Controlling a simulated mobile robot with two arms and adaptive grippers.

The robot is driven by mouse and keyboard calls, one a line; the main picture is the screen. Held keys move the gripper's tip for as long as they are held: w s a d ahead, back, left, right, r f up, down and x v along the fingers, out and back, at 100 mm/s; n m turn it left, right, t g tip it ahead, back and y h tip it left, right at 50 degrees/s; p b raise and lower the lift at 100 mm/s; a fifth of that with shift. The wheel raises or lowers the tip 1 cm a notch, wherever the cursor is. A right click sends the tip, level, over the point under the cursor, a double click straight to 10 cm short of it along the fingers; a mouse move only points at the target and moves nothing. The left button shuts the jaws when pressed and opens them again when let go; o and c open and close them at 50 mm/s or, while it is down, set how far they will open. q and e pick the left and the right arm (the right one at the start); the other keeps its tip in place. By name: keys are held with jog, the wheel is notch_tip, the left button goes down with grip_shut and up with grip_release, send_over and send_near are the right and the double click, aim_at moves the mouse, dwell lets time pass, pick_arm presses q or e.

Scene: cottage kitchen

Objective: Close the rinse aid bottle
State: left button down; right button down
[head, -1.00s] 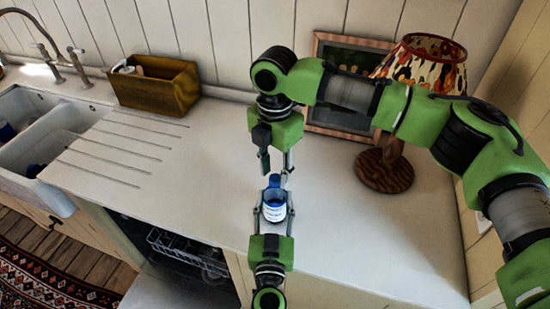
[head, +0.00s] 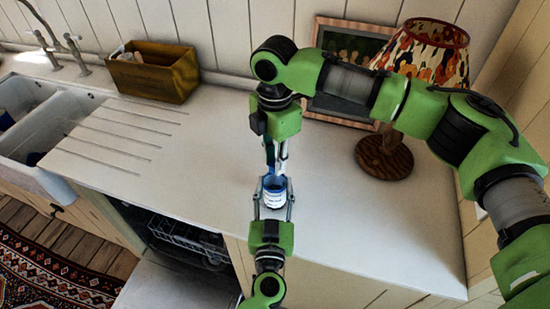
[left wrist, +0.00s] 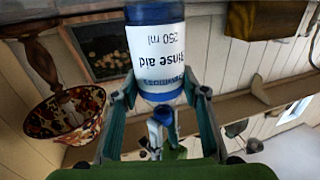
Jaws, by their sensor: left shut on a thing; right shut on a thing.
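The rinse aid bottle (head: 273,196) is upright at the counter's front edge, blue with a white label. My left gripper (head: 273,206) is shut on its body, one finger on each side. The left wrist view is upside down and shows the bottle (left wrist: 157,52) with its "Rinse aid 250 ml" label between my left fingers (left wrist: 160,108). My right gripper (head: 276,160) comes from above, shut on a blue part at the bottle's top, seemingly the lid (left wrist: 162,117). The fingers hide much of it, so I cannot tell how it sits on the neck.
A lamp (head: 428,52) and a framed picture (head: 345,75) stand behind on the right. A wooden box (head: 157,77) and the sink (head: 40,125) are at left. An open dishwasher (head: 180,240) is below the counter. The counter (head: 210,140) around the bottle is clear.

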jog(key=m, duration=0.3)
jog(key=shift+m, duration=0.3)
jog(key=m, duration=1)
jog(key=shift+m, duration=0.3)
jog(key=m, duration=0.4)
jog(key=shift+m, duration=0.3)
jog(key=c, duration=1.8)
grip_release()
jog(key=shift+o, duration=0.2)
notch_tip(320, 180, up, 12)
